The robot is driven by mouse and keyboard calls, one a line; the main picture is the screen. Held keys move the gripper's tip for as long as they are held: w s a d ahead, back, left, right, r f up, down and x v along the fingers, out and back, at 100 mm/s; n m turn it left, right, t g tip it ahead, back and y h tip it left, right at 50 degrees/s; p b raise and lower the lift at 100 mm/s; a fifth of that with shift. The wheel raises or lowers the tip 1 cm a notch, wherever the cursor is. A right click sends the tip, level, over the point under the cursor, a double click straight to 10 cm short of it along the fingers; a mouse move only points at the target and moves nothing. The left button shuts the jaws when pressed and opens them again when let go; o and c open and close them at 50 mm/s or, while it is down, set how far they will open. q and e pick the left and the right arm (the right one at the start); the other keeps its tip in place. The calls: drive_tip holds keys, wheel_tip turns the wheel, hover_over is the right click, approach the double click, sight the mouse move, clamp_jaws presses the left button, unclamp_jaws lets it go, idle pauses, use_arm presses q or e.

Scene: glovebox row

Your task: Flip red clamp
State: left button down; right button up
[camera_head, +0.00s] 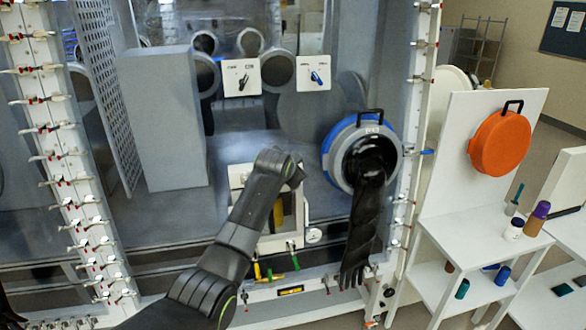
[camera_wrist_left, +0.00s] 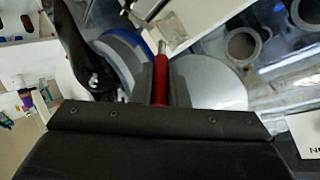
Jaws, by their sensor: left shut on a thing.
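The red clamp shows in the wrist view as a red handle (camera_wrist_left: 160,80) upright in the picture, with a metal rod at its top end. My left gripper (camera_wrist_left: 161,88) is shut on this red handle, one dark finger on each side. In the head view my left arm reaches up from the bottom, and the left gripper (camera_head: 290,172) is at its far end in front of the glovebox. The arm hides the fingers and the held clamp there.
A round blue-rimmed port (camera_head: 331,152) with a hanging black glove (camera_head: 364,225) is right of the gripper. Rows of clamps line the left frame (camera_head: 55,120) and right frame (camera_head: 421,90). A white shelf (camera_head: 470,230) with bottles and an orange round cover (camera_head: 500,141) stands at right.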

use_arm(q)
drive_tip(key=shift+a+f, duration=0.1)
drive_tip(key=shift+f, duration=0.1)
idle(0.3)
drive_tip(key=c, duration=1.4)
unclamp_jaws()
drive_tip(key=shift+w, duration=0.2)
drive_tip(key=shift+c, duration=0.2)
drive_tip(key=shift+s+r, duration=0.1)
drive_tip(key=shift+s+r, duration=0.1)
drive_tip(key=shift+s+r+b, duration=0.25)
drive_tip(key=shift+s+b, duration=0.1)
drive_tip(key=shift+s, duration=0.15)
drive_tip(key=b+v, duration=0.5)
drive_tip(key=v, duration=1)
drive_tip(key=shift+s+a+r+b, duration=0.2)
drive_tip(key=shift+r+b, duration=0.15)
